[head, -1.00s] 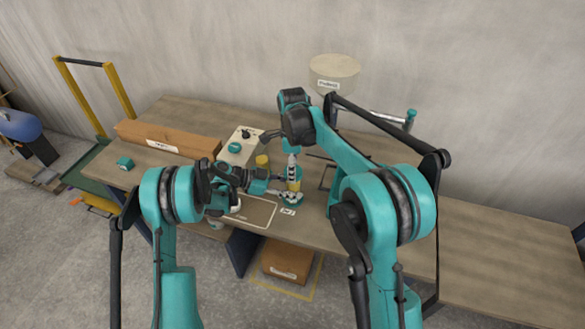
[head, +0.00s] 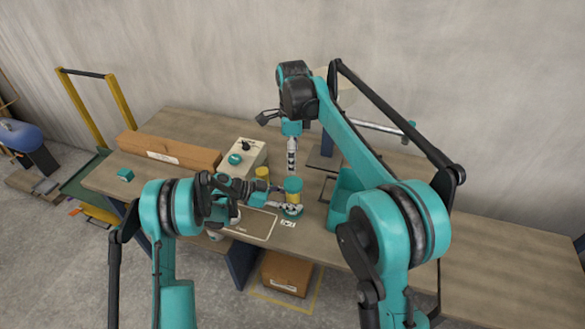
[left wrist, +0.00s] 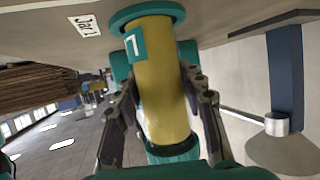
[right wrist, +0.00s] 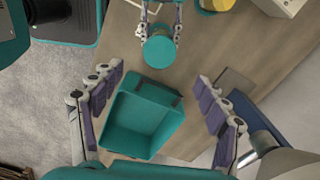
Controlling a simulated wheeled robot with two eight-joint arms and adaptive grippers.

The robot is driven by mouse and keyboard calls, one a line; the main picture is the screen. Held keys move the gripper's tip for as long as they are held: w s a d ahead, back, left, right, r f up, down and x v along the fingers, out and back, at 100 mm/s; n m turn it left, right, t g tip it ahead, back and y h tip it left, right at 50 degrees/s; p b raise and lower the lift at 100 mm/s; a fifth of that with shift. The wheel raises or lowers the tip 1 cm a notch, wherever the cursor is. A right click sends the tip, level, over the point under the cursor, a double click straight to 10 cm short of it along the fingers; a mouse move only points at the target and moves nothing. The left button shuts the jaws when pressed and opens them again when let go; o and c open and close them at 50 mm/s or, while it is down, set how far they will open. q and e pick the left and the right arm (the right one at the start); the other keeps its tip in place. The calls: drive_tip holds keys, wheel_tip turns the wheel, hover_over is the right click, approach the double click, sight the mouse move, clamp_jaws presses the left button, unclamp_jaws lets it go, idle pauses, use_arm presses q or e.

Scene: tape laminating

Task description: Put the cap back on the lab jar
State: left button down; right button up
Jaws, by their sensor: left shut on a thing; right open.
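The lab jar (head: 294,197) is yellow and stands upright on a teal ring base on the bench. A teal cap (head: 293,184) sits on its top; the cap also shows from above in the right wrist view (right wrist: 159,51). My left gripper (head: 285,204) is shut around the jar's body. In the left wrist view the jar (left wrist: 163,85) lies between the fingers, with the cap (left wrist: 172,151) at the picture's bottom. My right gripper (right wrist: 158,80) is open and empty, above the cap and apart from it.
A teal bin (right wrist: 172,142) stands beside the jar, partly behind my right arm in the head view. A second yellow container (head: 262,173) and a cream box with a knob (head: 243,156) stand to the left. A long brown carton (head: 170,150) lies farther left. A Jar 1 label lies before the jar.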

drive_tip(key=shift+r, duration=0.85)
use_arm(q)
drive_tip(key=c, duration=0.8)
unclamp_jaws()
drive_tip(key=shift+c, duration=0.2)
drive_tip(key=v, duration=1.2)
drive_tip(key=shift+r, duration=0.1)
